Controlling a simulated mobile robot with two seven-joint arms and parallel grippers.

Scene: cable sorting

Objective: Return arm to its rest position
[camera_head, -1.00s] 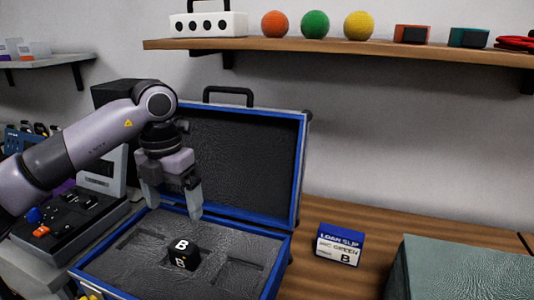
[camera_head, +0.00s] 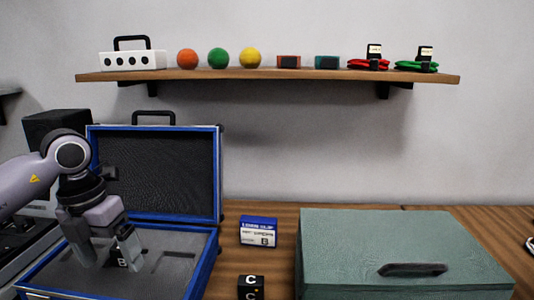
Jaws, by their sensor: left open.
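My left gripper (camera_head: 104,252) comes in from the left and hangs, fingers down and apart, over the open blue-edged case (camera_head: 214,246). It is open, with nothing seen between its fingers. A black block marked B (camera_head: 118,261) sits in the case's grey foam, partly hidden behind the fingers. I cannot tell whether the fingers touch it. The case lid (camera_head: 170,176) stands upright behind the gripper. My right gripper is not in view.
A loan slip box (camera_head: 258,231) and a black block marked C (camera_head: 251,288) stand on the wooden table right of the case. A large green case (camera_head: 400,245) fills the right side. A shelf (camera_head: 270,75) above holds balls, coloured boxes and cables.

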